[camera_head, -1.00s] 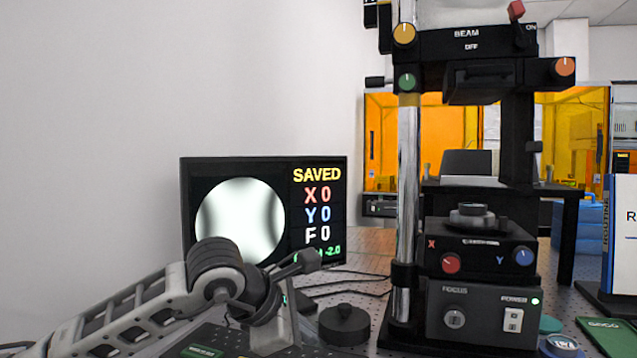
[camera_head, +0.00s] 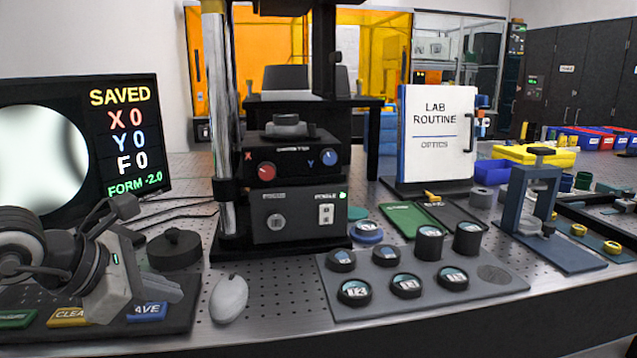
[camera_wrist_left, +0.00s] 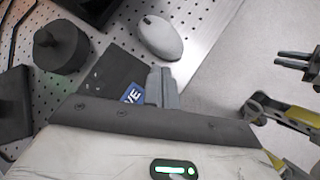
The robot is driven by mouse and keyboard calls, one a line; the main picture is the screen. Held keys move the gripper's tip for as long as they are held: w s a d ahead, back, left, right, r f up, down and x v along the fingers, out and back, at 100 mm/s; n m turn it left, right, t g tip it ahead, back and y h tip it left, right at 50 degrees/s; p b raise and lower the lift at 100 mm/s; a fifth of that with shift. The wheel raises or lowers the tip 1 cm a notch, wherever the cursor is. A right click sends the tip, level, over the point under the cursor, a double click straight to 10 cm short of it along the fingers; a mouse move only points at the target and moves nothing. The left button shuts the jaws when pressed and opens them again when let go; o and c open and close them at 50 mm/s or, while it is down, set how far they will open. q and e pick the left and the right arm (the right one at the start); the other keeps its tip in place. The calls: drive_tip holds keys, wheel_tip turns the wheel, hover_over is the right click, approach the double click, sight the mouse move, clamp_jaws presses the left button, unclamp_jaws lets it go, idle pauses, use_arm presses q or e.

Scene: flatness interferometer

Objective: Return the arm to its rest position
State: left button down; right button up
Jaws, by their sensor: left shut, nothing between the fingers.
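My left arm comes in from the lower left of the head view. Its left gripper (camera_head: 165,292) is shut and empty, low over the dark button panel (camera_head: 185,310) in front of the monitor. The panel carries a green key, a yellow key marked CLEA and a blue SAVE key (camera_head: 148,312), whose first letter is hidden. In the left wrist view the shut fingers (camera_wrist_left: 163,88) lie beside the blue key (camera_wrist_left: 132,94). I cannot tell whether they touch the panel. The monitor (camera_head: 128,185) reads SAVED, X 0, Y 0, F 0, FORM -2.0.
A black round knob-topped piece (camera_head: 175,250) and a mouse (camera_head: 229,298) are close to the gripper. The interferometer (camera_head: 290,205) stands behind. A grey tray (camera_head: 385,312) with several round pieces, a LAB ROUTINE board (camera_head: 437,135) and a blue stand (camera_head: 530,200) are further right.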

use_arm(q)
drive_tip(key=s+d+n+g+h+p, duration=0.1)
drive_tip(key=s+d+n+h, duration=0.25)
drive_tip(key=d+h, duration=0.3)
drive_tip(key=s+d+n+h, duration=0.35)
drive_tip(key=d+h, duration=0.25)
drive_tip(key=d, duration=0.2)
drive_tip(key=w+a+f+n+t+y, duration=0.15)
drive_tip(key=f+n+t+y, duration=0.35)
drive_tip(key=n, duration=0.8)
drive_tip(key=w+a+f+n+t+y, duration=0.1)
drive_tip(key=a+f+n+t+y, duration=0.4)
drive_tip(key=n, duration=0.8)
drive_tip(key=s+d+f+n+g+y, duration=0.1)
drive_tip(key=s+f+n+g+y, duration=0.1)
drive_tip(key=s+f+n, duration=0.3)
drive_tip(key=s+d+f+n+g+y+p, duration=0.1)
drive_tip(key=s+f+n+g, duration=0.3)
drive_tip(key=f, duration=0.7)
drive_tip(key=s+n+y, duration=0.1)
drive_tip(key=s+n, duration=0.1)
drive_tip(key=n, duration=0.1)
drive_tip(key=shift+s+f, duration=0.15)
drive_tip(key=shift+f, duration=0.1)
